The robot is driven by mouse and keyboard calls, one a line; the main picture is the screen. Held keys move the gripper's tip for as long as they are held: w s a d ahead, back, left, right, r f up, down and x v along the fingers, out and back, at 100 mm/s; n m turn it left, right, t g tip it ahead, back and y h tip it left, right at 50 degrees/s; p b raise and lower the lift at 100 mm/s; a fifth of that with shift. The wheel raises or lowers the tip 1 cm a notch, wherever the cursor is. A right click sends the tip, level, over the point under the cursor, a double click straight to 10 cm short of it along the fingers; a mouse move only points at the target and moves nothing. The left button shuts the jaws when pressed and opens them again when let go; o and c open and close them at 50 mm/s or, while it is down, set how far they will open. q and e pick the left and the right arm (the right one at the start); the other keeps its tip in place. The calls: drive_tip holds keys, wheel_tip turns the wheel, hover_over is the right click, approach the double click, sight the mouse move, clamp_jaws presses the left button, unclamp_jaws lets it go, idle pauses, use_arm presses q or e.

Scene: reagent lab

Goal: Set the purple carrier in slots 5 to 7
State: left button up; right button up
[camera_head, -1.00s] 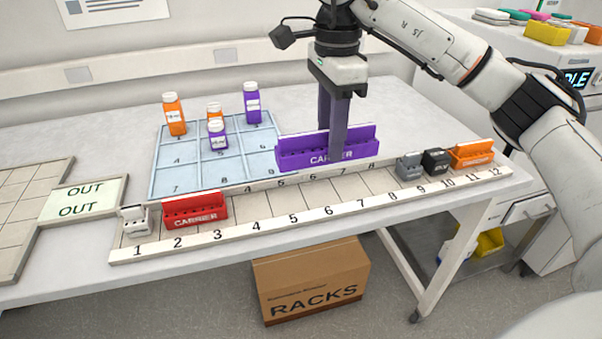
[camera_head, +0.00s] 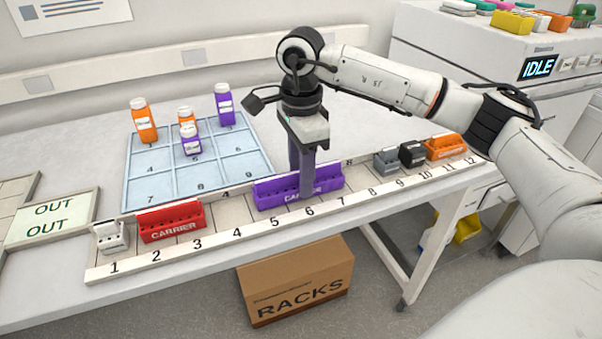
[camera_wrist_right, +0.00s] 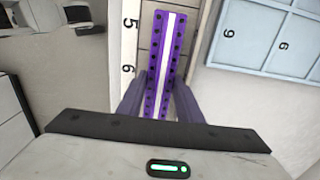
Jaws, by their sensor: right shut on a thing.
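The purple carrier (camera_head: 270,194) is a long block with a row of holes, and it also shows in the wrist view (camera_wrist_right: 166,52). It lies lengthwise along the numbered rack (camera_head: 228,238), behind the front labels 5, 6 and 7. My right gripper (camera_head: 306,192) points down and is shut on the carrier near its middle, one finger on each long side. In the wrist view the carrier runs beside the strip marked 5 and 6. I cannot tell whether its base touches the rack floor. My left gripper is not in view.
A red carrier (camera_head: 172,222) occupies slots 2 and 3, beside a white one (camera_head: 110,238) at 1. Grey (camera_head: 386,161), black (camera_head: 412,154) and orange (camera_head: 446,147) racks stand toward the right end. A blue grid tray (camera_head: 150,190) with several bottles lies behind.

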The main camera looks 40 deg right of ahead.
drive_tip(key=o, duration=0.9)
drive_tip(key=shift+f, duration=0.15)
wheel_tip(320, 180, up, 12)
drive_tip(key=shift+r, duration=0.2)
